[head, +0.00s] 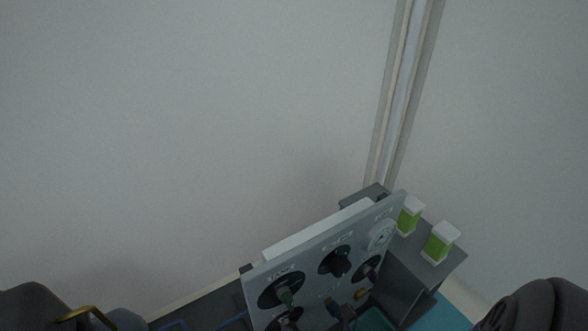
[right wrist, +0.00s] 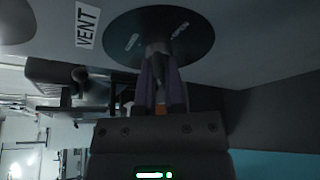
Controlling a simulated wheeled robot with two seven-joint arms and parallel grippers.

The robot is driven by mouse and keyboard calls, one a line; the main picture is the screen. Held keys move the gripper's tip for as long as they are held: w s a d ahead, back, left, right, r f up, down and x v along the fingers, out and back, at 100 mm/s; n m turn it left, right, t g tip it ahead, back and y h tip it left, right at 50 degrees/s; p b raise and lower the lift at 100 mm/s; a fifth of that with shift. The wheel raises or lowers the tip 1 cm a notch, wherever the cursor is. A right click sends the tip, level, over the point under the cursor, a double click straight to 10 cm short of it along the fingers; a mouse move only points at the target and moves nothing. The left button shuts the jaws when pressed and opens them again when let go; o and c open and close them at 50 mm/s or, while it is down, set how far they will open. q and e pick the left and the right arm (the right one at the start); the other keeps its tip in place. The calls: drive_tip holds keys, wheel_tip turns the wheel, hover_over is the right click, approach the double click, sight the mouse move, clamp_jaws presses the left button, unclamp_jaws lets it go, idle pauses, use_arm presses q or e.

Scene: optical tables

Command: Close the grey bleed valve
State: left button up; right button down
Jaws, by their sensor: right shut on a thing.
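In the right wrist view my right gripper (right wrist: 160,75) is shut on a small grey valve handle (right wrist: 157,48). The handle stands at the middle of a round black disc (right wrist: 198,38) with short pale marks. A "VENT" label (right wrist: 88,25) is beside the disc. The two fingers hide part of the handle, so I cannot read its exact angle against the marks. In the head view the grey panel (head: 318,246) stands tilted in the picture at the bottom, with several black round dials and one pale dial (head: 381,234).
Two green-and-white blocks (head: 409,216) (head: 440,243) stand on a dark grey box (head: 400,270) right of the panel. A teal surface (head: 447,316) shows below. The bare wall (head: 180,130) fills most of the head view.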

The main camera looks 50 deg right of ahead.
drive_tip(key=shift+r+n+h, duration=0.1)
drive_tip(key=shift+n+h, duration=0.2)
drive_tip(key=shift+n, duration=0.2)
drive_tip(key=shift+a+n+g+h+p, duration=0.15)
drive_tip(key=shift+n+g+h+p, duration=0.5)
drive_tip(key=shift+n, duration=0.55)
drive_tip(key=shift+n+g+h+p, duration=0.35)
drive_tip(key=shift+n+h, duration=0.3)
drive_tip(key=shift+n, duration=0.45)
use_arm(q)
drive_tip(key=s+f, duration=0.3)
drive_tip(key=s, duration=0.3)
drive_tip(key=shift+s+f+g, duration=0.2)
drive_tip(key=shift+s+g, duration=0.1)
use_arm(e)
drive_tip(key=shift+a+n+h, duration=0.1)
drive_tip(key=shift+n+h, duration=0.5)
drive_tip(key=shift+n, duration=0.2)
use_arm(q)
drive_tip(key=shift+a, duration=0.1)
drive_tip(key=shift+s, duration=0.1)
use_arm(e)
drive_tip(key=c, duration=0.7)
unclamp_jaws()
drive_tip(key=shift+r, duration=0.1)
